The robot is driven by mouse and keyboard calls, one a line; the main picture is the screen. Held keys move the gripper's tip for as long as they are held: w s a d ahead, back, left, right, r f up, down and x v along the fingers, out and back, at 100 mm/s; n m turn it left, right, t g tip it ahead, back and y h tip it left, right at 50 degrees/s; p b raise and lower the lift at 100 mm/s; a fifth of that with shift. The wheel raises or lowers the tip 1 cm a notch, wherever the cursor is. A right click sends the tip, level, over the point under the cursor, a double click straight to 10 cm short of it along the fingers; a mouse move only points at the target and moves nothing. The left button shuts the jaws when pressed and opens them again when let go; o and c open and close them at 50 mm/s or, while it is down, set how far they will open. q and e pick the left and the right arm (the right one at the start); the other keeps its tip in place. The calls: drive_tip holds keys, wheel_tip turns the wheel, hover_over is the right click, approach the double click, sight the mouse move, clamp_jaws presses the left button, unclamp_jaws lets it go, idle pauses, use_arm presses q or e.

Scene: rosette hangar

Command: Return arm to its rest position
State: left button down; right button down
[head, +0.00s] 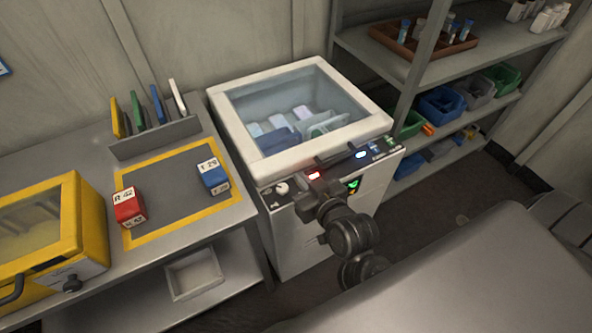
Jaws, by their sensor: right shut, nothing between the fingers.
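My right arm comes up from the lower right. My right gripper (319,171) is at the front top edge of a white machine (228,118) with a clear lid, close to its control panel. The gripper is shut and holds nothing. Its fingertips are small and dark against the panel, and I cannot tell whether they touch it. The lid is down, and pale and blue items show through its glass. A red light and a blue-white light glow on the panel, with a small green display below. My left gripper is not in view.
A table on the left holds a red block (129,207), a blue block (213,177), a rack of coloured panels (155,138) and a yellow box (62,228). An empty white bin (194,274) sits below. Shelves (385,62) with bins stand at right. A grey surface (470,275) fills the lower right.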

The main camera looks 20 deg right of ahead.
drive_tip(key=s+d+f+n+g, duration=0.1)
drive_tip(key=s+d+f+g, duration=0.2)
drive_tip(key=s+f+g, duration=0.5)
drive_tip(key=s+d+f+g, duration=0.25)
drive_tip(key=s+f, duration=0.35)
drive_tip(key=s, duration=0.4)
wheel_tip(320, 180, down, 27)
drive_tip(key=s+g, duration=0.2)
drive_tip(key=s+d+f+g+h, duration=0.1)
drive_tip(key=s+d+f, duration=0.1)
drive_tip(key=s+f, duration=1.2)
drive_tip(key=shift+s+f+n, duration=0.4)
drive_tip(key=shift+s, duration=0.75)
drive_tip(key=shift+d, duration=0.1)
